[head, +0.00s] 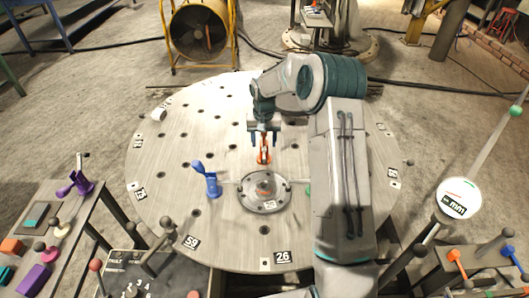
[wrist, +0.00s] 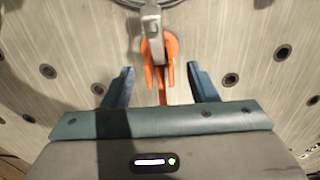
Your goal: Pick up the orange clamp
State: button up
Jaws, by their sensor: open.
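The orange clamp (head: 264,149) stands on the round perforated table (head: 170,120), just behind the round metal fixture at its middle. In the wrist view the clamp (wrist: 170,50) shows an orange body with a grey metal part above it, and it lies between and beyond my fingertips. My gripper (head: 264,133) is open above the clamp. In the wrist view the two blue fingers of my gripper (wrist: 160,78) stand apart on either side of the clamp's orange lower part, with gaps on both sides. The clamp's lower end is hidden behind the gripper's palm.
A round metal fixture (head: 264,192) sits in front of the clamp, with a blue clamp (head: 206,179) to its left. A purple clamp (head: 75,181) stands on a side bench at left. A round white gauge (head: 459,198) is at right. The table's left part is mostly clear.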

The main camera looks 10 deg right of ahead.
jog(key=shift+f, duration=1.05)
jog(key=c, duration=1.1)
jog(key=shift+r, duration=0.1)
jog(key=shift+w+r, duration=0.1)
jog(key=shift+r, duration=0.3)
jog(key=r, duration=0.3)
jog(key=shift+d+r+b, duration=0.25)
jog(key=shift+b, duration=0.1)
jog(key=s+d+r, duration=0.2)
jog(key=d, duration=0.1)
jog(key=s+d+r, duration=0.2)
jog(key=d, duration=0.1)
jog(key=s+d+r+b, duration=0.1)
jog(key=s+d+r, duration=0.1)
jog(key=d, duration=0.1)
jog(key=shift+d+r, duration=0.3)
